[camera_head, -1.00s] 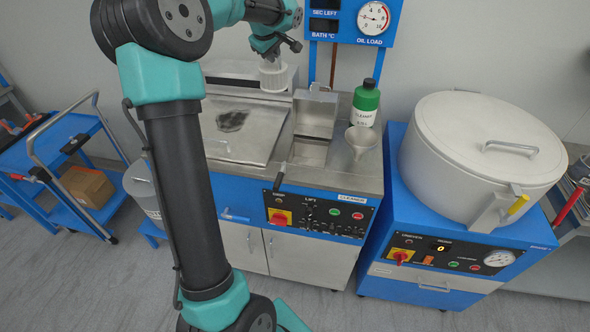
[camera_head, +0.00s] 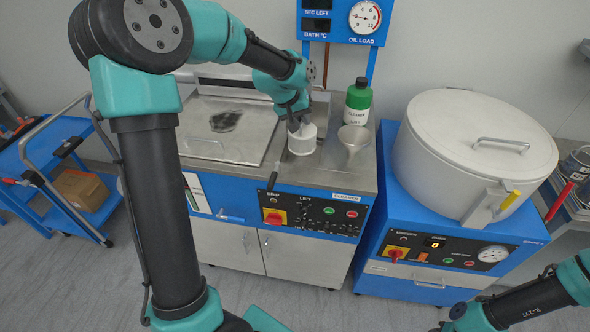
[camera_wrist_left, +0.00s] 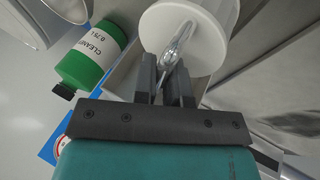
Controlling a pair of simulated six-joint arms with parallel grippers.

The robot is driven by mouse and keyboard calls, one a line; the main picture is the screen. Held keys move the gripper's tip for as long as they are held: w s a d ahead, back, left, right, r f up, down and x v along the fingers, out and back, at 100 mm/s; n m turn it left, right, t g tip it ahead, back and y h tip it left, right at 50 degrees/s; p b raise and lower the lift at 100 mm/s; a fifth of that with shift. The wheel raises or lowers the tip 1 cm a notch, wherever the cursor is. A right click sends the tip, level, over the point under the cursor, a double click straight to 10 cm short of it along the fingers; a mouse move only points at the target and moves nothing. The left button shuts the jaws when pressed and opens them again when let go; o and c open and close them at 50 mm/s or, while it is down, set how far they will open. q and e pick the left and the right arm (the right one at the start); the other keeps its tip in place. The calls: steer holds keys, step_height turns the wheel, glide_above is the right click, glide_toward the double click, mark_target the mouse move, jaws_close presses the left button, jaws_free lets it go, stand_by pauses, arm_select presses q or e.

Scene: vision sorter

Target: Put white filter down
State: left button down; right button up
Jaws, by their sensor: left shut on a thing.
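The white filter (camera_head: 302,140) is a white cylinder over the right part of the steel counter, by the small tank area beside the funnel. In the left wrist view the white filter (camera_wrist_left: 205,40) shows from its top, with a metal handle. My left gripper (camera_head: 294,122) is shut on this handle; its dark fingers (camera_wrist_left: 168,82) close around it in the wrist view. I cannot tell whether the filter touches anything below. My right arm shows at the lower right, but its fingertips are hard to make out.
A green and white cleaner bottle (camera_head: 358,100) and a metal funnel (camera_head: 352,142) stand close to the right of the filter. A large white drum (camera_head: 470,150) stands further right. A flat steel lid (camera_head: 225,128) lies to the left.

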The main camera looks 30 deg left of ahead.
mark_target(302, 136)
arm_select(q)
steer(key=shift+f, duration=0.25)
steer(key=shift+f, duration=0.1)
steer(key=shift+f, duration=3)
steer(key=shift+f, duration=1.85)
steer(key=shift+f, duration=0.1)
steer(key=c, duration=1.2)
jaws_free()
steer(key=shift+o, duration=0.2)
